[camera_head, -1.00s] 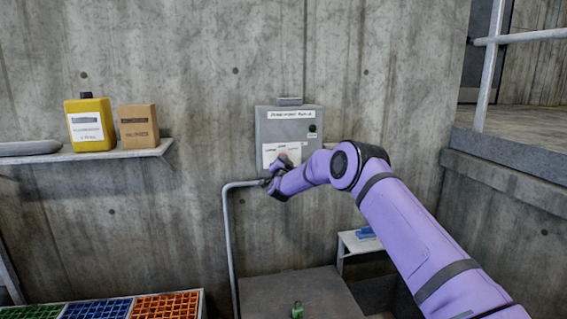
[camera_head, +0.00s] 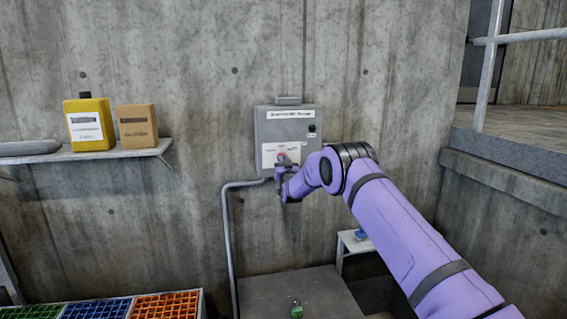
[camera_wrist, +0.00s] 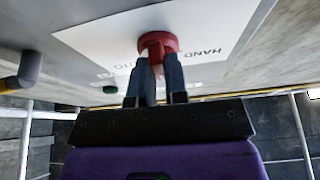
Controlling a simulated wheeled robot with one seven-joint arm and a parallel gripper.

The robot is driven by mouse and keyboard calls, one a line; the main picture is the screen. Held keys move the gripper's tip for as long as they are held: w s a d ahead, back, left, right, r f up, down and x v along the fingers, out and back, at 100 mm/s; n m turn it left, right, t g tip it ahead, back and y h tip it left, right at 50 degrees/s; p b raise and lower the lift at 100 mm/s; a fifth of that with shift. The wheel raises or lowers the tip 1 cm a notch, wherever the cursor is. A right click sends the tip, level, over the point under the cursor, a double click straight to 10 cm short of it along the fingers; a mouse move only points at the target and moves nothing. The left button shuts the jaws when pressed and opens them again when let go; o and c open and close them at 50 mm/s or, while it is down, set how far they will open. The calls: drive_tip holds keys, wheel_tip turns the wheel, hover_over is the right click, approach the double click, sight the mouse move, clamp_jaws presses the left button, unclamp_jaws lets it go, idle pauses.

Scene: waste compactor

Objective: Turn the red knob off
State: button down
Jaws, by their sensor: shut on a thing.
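The red knob (camera_wrist: 158,42) is on a white label on the face of the grey control box (camera_head: 288,128). In the wrist view my gripper (camera_wrist: 160,62) has its two dark fingers at the knob, shut on its projecting part. The label shows the word "HAND" on the right side and lettering that looks like "AUTO" on the left. In the head view the knob (camera_head: 282,155) is a small red spot just above my gripper (camera_head: 283,170). The exact angle of the knob's pointer is hidden by the fingers.
A grey conduit (camera_head: 230,235) runs down from the box. A shelf (camera_head: 120,154) at left holds a yellow jug (camera_head: 90,125) and a brown box (camera_head: 138,127). Coloured crates (camera_head: 165,306) stand below.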

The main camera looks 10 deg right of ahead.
drive_tip(key=shift+r+n, duration=0.4)
drive_tip(key=shift+r, duration=0.05)
drive_tip(key=c, duration=1.1)
unclamp_jaws()
drive_tip(key=shift+d, duration=0.15)
drive_tip(key=shift+c, duration=0.2)
drive_tip(key=shift+a, duration=0.25)
drive_tip(key=shift+f, duration=0.1)
drive_tip(key=v, duration=1.1)
drive_tip(key=shift+d+f, duration=0.2)
drive_tip(key=shift+d, duration=0.1)
drive_tip(key=shift+w+r, duration=0.1)
